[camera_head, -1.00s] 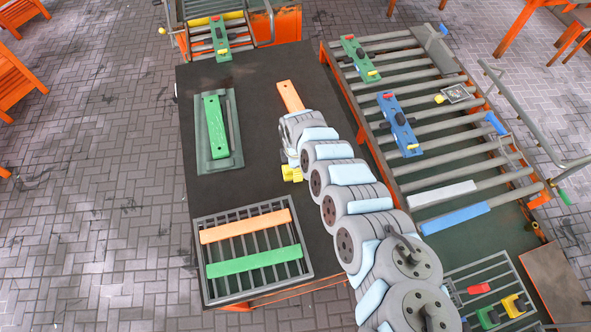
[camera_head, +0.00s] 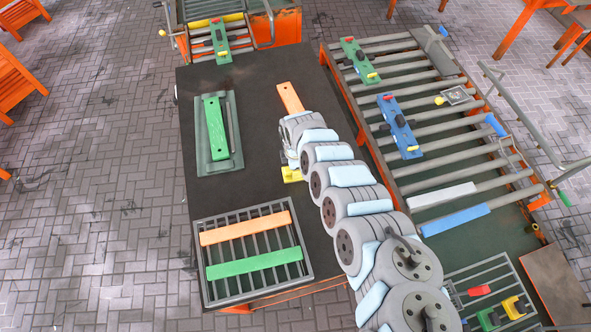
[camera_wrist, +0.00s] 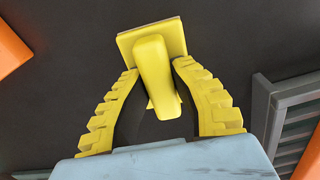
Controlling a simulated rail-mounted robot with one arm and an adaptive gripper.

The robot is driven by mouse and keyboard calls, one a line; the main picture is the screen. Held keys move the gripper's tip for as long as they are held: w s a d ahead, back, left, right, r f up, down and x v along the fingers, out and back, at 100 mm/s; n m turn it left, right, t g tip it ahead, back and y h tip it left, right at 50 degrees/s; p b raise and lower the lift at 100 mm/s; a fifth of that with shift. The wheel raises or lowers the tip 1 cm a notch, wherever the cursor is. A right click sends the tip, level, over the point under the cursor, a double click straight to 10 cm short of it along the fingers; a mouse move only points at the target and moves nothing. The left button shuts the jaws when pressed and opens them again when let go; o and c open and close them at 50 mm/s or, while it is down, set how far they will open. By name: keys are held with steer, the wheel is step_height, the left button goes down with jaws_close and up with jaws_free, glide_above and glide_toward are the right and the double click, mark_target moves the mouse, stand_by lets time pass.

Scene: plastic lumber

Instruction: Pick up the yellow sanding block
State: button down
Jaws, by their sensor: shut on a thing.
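The yellow sanding block (camera_wrist: 153,50) has a flat square base and a raised handle. In the wrist view my gripper (camera_wrist: 154,72) has its two ribbed yellow fingers closed in on either side of the handle, shut on it. In the head view the yellow block (camera_head: 292,175) shows at the end of my arm, over the dark tabletop. My arm hides most of the gripper there. I cannot tell whether the block touches the table.
An orange bar (camera_head: 291,97) lies just beyond my wrist. A green bar (camera_head: 217,127) lies in a grey tray (camera_head: 235,150) to the left. A slatted rack (camera_head: 207,287) holds orange and green bars in front. A roller conveyor (camera_head: 430,115) stands right.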

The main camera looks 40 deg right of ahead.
steer(key=shift+r, duration=0.1)
steer(key=shift+r, duration=1.15)
steer(key=s+a+r+p, duration=0.7)
steer(key=s+r+p, duration=0.3)
steer(key=s+p, duration=0.2)
steer(key=shift+a+r+p, duration=0.15)
steer(key=shift+r+p, duration=0.1)
steer(key=shift+p, duration=0.75)
steer(key=shift+w, duration=0.1)
